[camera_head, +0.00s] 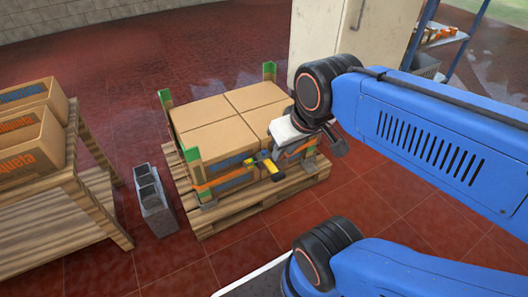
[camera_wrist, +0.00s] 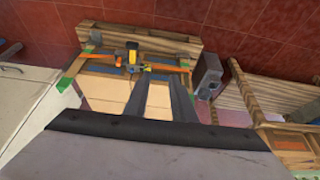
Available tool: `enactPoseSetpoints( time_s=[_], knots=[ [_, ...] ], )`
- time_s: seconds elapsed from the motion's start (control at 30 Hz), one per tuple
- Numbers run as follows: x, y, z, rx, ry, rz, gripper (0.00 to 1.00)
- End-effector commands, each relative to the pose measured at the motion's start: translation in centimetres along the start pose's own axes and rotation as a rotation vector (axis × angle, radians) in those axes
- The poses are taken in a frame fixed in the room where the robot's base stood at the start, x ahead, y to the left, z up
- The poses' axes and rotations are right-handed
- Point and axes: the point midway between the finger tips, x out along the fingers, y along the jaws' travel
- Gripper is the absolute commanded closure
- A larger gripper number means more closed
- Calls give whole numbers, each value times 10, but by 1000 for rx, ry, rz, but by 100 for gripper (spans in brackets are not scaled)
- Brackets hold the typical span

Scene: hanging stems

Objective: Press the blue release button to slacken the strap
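A yellow and black tensioner (camera_head: 268,165) sits on the orange strap (camera_head: 222,175) around the near side of four-cornered cartons (camera_head: 210,128) on a pallet. In the wrist view the tensioner (camera_wrist: 132,56) and strap (camera_wrist: 170,68) lie beyond my fingertips, up and slightly left. Small blue patches show near it, but I cannot tell which is the release button. My gripper (camera_wrist: 163,82) is open and empty, with cartons visible between its two dark fingers. In the head view my wrist hangs over the right side of the load, apart from the tensioner.
Green corner guards stand at the load's corners, one at the near left (camera_head: 193,165). A grey hollow block (camera_head: 152,205) is left of the wooden pallet (camera_head: 240,210). A wooden rack (camera_head: 75,195) with boxes stands further left, a pale cabinet (camera_head: 345,35) behind. Front floor is clear.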

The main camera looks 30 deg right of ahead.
Motion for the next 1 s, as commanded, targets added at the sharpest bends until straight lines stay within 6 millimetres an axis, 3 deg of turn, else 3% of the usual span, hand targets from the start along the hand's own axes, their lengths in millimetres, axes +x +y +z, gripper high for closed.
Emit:
enactPoseSetpoints(
  time_s=[0.03, 0.1, 1.0],
  knots=[
    [0, 0, 0, 0, 0, 0, 90],
    [0, 0, 0, 0, 0, 0, 100],
    [0, 0, 0, 0, 0, 0, 100]
  ],
)
